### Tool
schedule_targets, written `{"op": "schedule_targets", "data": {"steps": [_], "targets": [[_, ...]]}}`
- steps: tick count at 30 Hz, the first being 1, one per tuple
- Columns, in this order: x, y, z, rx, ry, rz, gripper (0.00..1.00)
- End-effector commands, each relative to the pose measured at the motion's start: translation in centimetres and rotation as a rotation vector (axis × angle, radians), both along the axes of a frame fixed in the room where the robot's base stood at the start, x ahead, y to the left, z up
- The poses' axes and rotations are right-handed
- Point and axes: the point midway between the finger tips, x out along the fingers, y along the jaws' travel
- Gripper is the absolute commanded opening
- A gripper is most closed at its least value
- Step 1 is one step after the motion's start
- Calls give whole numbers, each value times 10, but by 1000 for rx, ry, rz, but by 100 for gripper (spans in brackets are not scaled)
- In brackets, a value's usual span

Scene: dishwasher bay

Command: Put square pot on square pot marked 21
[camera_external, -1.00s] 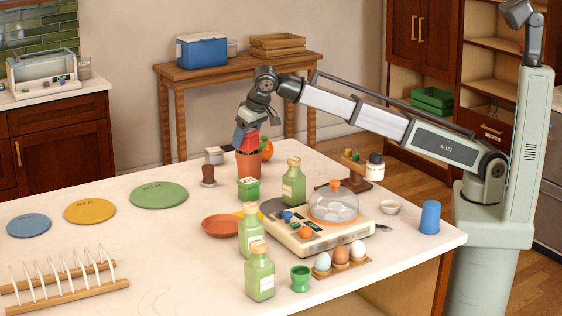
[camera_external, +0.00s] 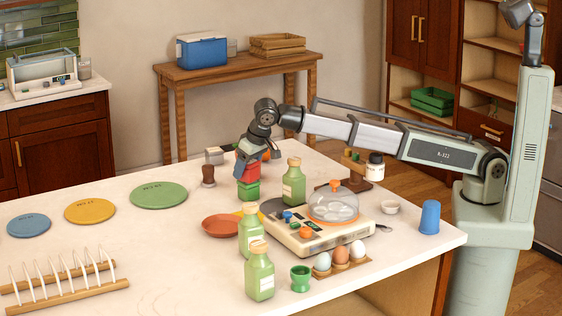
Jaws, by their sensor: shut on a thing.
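A red square pot (camera_external: 249,173) is in my gripper (camera_external: 248,163), which is shut on it from above. Right under it is a green square pot (camera_external: 248,192) standing on the counter. The red pot lines up over the green one, with no clear gap between them; I cannot tell whether it rests on it or hangs just above. No number is readable on either pot.
A green bottle (camera_external: 293,182) stands close to the right, and a brown object (camera_external: 208,175) to the left. An orange-red dish (camera_external: 221,226), more bottles (camera_external: 250,232) and a scale-like appliance (camera_external: 318,226) lie in front.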

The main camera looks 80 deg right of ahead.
Motion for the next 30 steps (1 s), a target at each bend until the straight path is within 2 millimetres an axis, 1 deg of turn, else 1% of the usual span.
{"op": "schedule_targets", "data": {"steps": [8, 9, 16, 25, 28, 30], "targets": [[0, 0, -3, 0, 0, 0, 28], [0, 0, -3, 0, 0, 0, 68], [0, 0, -2, 0, 0, 0, 89], [0, 0, 0, 0, 0, 0, 89], [-2, 1, 7, 1, 0, 0, 89], [-5, 3, 16, 0, -1, 0, 89]]}}
